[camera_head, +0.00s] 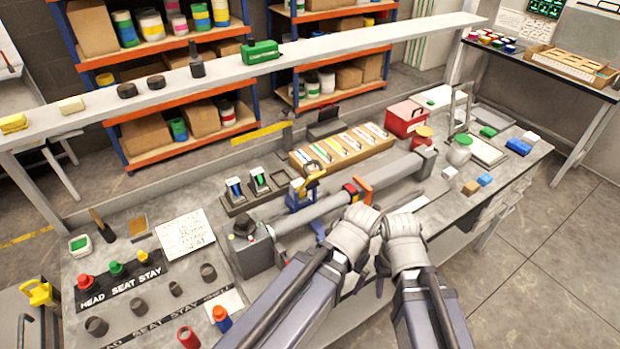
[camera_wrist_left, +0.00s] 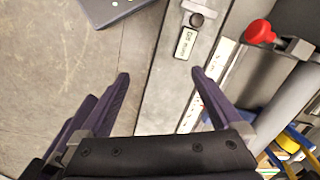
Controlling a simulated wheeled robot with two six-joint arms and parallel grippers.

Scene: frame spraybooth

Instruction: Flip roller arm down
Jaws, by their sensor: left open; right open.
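A long grey tube (camera_head: 325,207) lies along the bench, its left end at a grey block (camera_head: 256,254). A blue-and-yellow clamp (camera_head: 297,193) and a red-and-orange clamp (camera_head: 360,190) sit at it. In the left wrist view a red knob (camera_wrist_left: 259,32) stands beside the block at the tube's end. I cannot tell which part is the roller arm. My left gripper (camera_wrist_left: 160,84) is open and empty above the bench's front edge, apart from the red knob. My right arm (camera_head: 405,250) reaches in front of the tube; its gripper is open, but its fingertips are hard to make out.
A raised shelf (camera_head: 330,57) runs behind the bench. A wooden tray of coloured strips (camera_head: 342,149) and a red box (camera_head: 405,118) lie behind the tube. Coloured knobs and cups crowd the bench's left end. Floor is free at the right.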

